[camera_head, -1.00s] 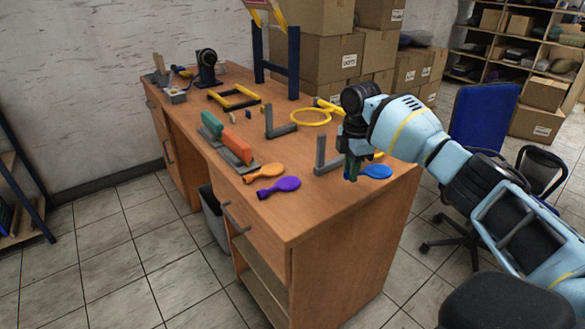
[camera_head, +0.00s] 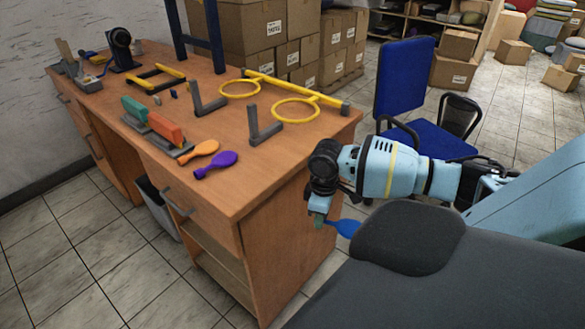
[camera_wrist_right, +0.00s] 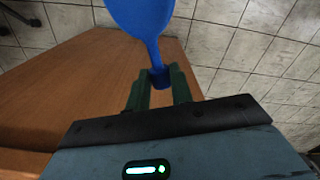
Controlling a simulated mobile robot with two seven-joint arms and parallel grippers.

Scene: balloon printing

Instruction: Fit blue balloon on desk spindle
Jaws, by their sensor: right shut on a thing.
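My right gripper (camera_head: 318,219) is shut on the neck of the blue balloon (camera_head: 345,228), just off the front right side of the wooden desk. In the right wrist view the two green fingers (camera_wrist_right: 160,82) pinch the neck, and the flat blue body (camera_wrist_right: 141,14) extends away from them. A black upright device with a round head (camera_head: 121,40) stands at the far left of the desk; I cannot tell for certain whether it bears the spindle. My left gripper is not in view.
On the desk (camera_head: 262,172) lie an orange balloon (camera_head: 200,152), a purple balloon (camera_head: 216,164), grey angle brackets (camera_head: 262,132) and yellow rings (camera_head: 297,108). Green and orange blocks (camera_head: 163,127) sit in a grey holder. A blue chair (camera_head: 404,80) stands right of the desk.

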